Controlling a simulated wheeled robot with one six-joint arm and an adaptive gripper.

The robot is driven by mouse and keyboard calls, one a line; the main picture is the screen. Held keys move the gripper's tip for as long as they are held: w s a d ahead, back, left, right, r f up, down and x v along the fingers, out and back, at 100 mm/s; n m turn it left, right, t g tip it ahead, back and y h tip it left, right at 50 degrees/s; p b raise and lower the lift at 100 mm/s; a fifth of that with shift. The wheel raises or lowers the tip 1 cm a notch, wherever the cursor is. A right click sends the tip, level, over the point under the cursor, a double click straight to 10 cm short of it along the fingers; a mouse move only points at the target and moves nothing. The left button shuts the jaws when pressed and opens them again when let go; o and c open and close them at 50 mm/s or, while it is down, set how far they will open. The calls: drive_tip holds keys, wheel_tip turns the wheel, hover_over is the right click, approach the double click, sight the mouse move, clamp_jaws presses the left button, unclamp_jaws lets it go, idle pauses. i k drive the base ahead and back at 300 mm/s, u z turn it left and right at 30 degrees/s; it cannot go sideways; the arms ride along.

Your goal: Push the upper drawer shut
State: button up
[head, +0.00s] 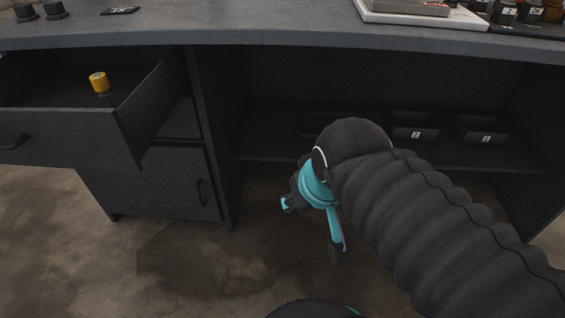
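The upper drawer (80,135) is at the left in the head view, pulled well out from under the dark counter. Its front has a dark handle (13,143), and the far left part of the drawer is cut off by the picture edge. A yellow-capped item (98,83) stands inside it. My gripper (313,228) is to the right of the drawer and apart from it, in front of the open shelf space. Its two fingers look spread, with nothing seen between them.
Below the drawer is a closed cupboard door (165,185). A shelf at the right holds bins marked 2 (414,134) and 1 (484,138). The countertop (250,22) carries several items. Bare floor (200,265) lies between my gripper and the cabinet.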

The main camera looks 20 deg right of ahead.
sight(52, 115)
drive_tip(key=u, duration=1.5)
